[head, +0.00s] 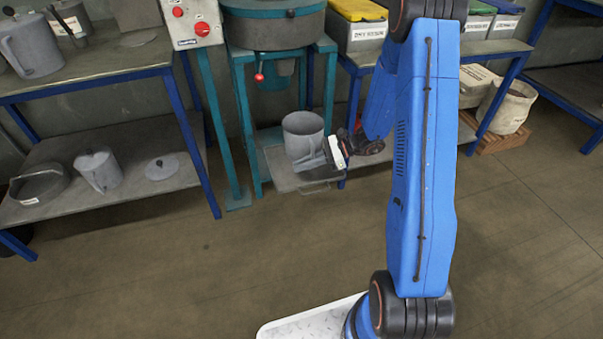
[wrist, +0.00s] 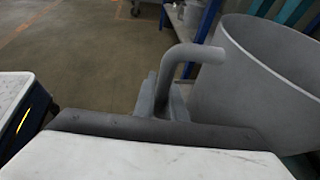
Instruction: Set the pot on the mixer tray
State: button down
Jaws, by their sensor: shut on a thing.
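The grey open-topped pot (head: 302,127) is upright in the head view, under the green mixer (head: 274,24) and between its legs. My gripper (head: 327,156) is at the pot's right front side, shut on its handle. In the wrist view the pot (wrist: 250,85) fills the right side, and its curved handle (wrist: 190,52) runs down between my gripper's fingers (wrist: 168,100). The flat grey mixer tray (head: 282,179) lies low beneath the pot. I cannot tell whether the pot's base touches it, as the contact is hard to make out.
A blue-legged bench (head: 100,70) with grey pots and a lower shelf (head: 120,195) stands left. Yellow-lidded and other bins (head: 362,27) stand on the bench at right. A pale sack (head: 508,105) sits on a pallet. The floor in front is clear.

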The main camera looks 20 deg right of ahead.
jog(key=shift+f, duration=2.25)
jog(key=c, duration=1.8)
grip_release()
jog(key=shift+f, duration=0.1)
